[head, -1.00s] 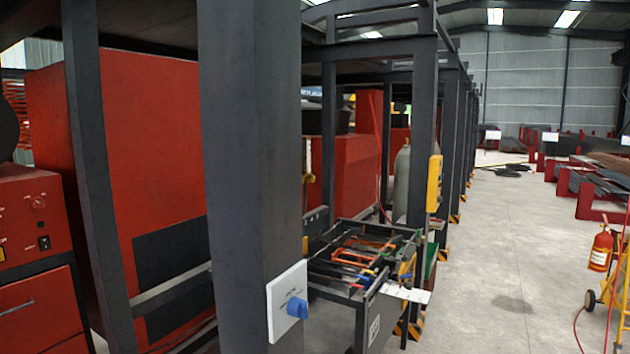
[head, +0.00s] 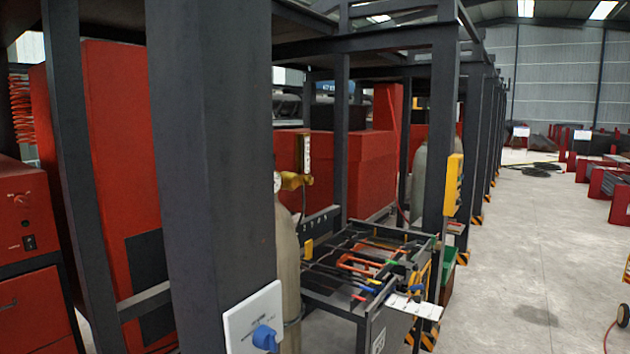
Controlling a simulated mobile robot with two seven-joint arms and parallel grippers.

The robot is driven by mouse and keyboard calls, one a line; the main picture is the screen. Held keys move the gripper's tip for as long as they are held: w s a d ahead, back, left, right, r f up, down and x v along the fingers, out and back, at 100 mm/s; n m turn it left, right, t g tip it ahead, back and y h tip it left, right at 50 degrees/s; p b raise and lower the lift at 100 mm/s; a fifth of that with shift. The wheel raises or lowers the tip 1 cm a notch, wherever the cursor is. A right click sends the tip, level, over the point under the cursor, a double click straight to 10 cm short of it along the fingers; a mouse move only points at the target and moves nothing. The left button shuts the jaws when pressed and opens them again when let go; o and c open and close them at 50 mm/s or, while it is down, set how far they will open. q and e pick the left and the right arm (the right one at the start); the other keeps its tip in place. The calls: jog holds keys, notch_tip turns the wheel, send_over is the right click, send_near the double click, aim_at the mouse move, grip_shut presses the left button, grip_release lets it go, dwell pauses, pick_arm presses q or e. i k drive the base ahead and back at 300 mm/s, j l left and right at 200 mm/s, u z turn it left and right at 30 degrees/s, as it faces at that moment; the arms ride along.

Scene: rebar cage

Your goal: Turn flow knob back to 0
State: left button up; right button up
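A blue knob (head: 265,338) sits on a white plate (head: 240,322) fixed to the near dark post, low in the head view. The print on the plate is too small to read. Behind the post stands a pale gas cylinder (head: 289,262), partly hidden by it. A brass regulator (head: 291,181) with an upright, clear-looking gauge tube (head: 306,154) sits at its top. I cannot tell which of these carries the flow knob, or any knob's setting. Neither of my grippers is in view.
The thick dark post (head: 212,150) stands close in front. A tool cart (head: 345,300) with clamps is right of the cylinder. A red machine (head: 22,235) stands at left. A yellow box (head: 453,182) hangs on a farther post. The concrete floor (head: 540,240) at right is mostly open.

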aim_at(308, 180)
jog(key=i+l+u, duration=0.1)
jog(key=i+l, duration=0.3)
jog(key=l, duration=0.25)
jog(key=i+l+u, duration=0.25)
jog(key=l, duration=0.4)
jog(key=i+l, duration=0.25)
jog(key=i+l+u, duration=0.15)
jog(key=l, duration=0.3)
